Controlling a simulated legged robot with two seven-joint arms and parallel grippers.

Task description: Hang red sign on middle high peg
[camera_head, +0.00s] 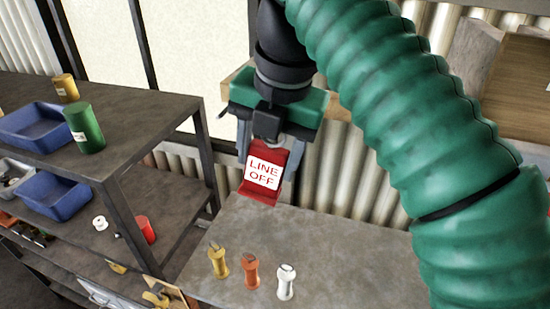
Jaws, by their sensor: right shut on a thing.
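The red sign (262,174), with a white label reading "LINE OFF", hangs from my right gripper (268,147). My right gripper is shut on the sign's upper part, in front of the corrugated wall and above the back edge of the grey bench. The sign is slightly tilted and clear of the bench top. A wooden board (338,107) shows partly behind my right gripper. I cannot make out any high peg; my gripper and arm cover much of that area. My left gripper is not in view.
The grey bench (335,240) carries a yellow (217,261), an orange (251,271) and a white spool-like piece (286,282) near its front. A shelf unit (150,110) at left holds blue bins (38,143) and a green can (84,128). The bench's right part is bare.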

